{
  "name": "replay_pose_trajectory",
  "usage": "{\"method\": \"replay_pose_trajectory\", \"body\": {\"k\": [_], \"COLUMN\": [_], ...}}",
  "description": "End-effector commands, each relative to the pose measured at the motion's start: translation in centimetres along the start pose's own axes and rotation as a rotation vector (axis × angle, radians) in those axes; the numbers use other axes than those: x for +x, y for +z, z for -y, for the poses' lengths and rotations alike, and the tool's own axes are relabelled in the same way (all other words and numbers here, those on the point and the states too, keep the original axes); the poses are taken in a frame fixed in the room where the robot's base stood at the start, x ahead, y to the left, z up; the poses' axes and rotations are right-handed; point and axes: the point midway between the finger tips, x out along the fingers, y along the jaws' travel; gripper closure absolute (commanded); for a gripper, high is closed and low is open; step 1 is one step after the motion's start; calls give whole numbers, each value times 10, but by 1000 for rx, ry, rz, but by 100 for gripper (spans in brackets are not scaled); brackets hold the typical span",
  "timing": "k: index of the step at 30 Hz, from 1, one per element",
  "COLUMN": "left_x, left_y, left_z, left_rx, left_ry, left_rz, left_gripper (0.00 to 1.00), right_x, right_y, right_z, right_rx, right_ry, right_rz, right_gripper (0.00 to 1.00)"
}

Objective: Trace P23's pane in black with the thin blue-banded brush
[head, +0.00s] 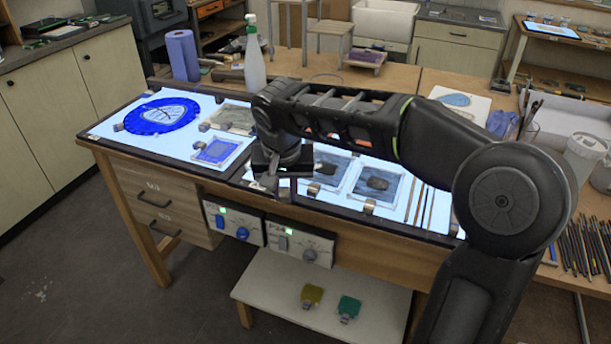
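My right arm reaches in from the right, and its gripper (270,182) hangs low over the front part of the lit table (105,127). Its fingers are small and dark here, so I cannot tell whether they are open, shut or holding anything. Framed panes lie on the lit surface: a blue one (217,151), a grey one (234,118) and two dark-centred ones (327,166) (377,182) right of the gripper. I cannot read which is P23. Thin brush-like sticks (421,205) lie at the right end; no blue band can be made out. My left gripper is not in view.
A round blue glass piece (161,115) lies at the left of the lit table. A spray bottle (254,62) and a blue paper roll (183,55) stand behind. Small metal blocks (369,207) sit by the panes. A low shelf (321,290) holds yellow and green items.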

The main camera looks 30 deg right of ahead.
Motion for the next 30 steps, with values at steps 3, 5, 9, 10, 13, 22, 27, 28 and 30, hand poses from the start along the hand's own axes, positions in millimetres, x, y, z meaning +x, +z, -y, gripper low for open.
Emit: {"method": "replay_pose_trajectory", "body": {"k": [3,5,9,10,13,22,27,28,30], "left_x": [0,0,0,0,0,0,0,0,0], "left_y": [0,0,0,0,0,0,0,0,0], "left_z": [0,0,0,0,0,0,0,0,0], "left_rx": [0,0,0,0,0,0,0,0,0], "left_ry": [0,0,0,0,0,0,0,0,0], "left_rz": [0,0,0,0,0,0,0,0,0], "left_gripper": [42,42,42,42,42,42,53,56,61], "right_x": [19,28,49,53,62,66,65,65,65], "right_y": [11,17,35,38,48,52,52,52,52], "right_z": [27,40,71,77,91,97,97,97,96], "right_rx": [-142,-213,-380,-411,-494,-530,-528,-528,-527], "right_ry": [-44,-66,-118,-127,-151,-163,-162,-162,-162], "right_rz": [3,2,-2,-2,-7,-10,-10,-10,-10], "right_gripper": [100,100,100,100,100,100,100,100,100]}}
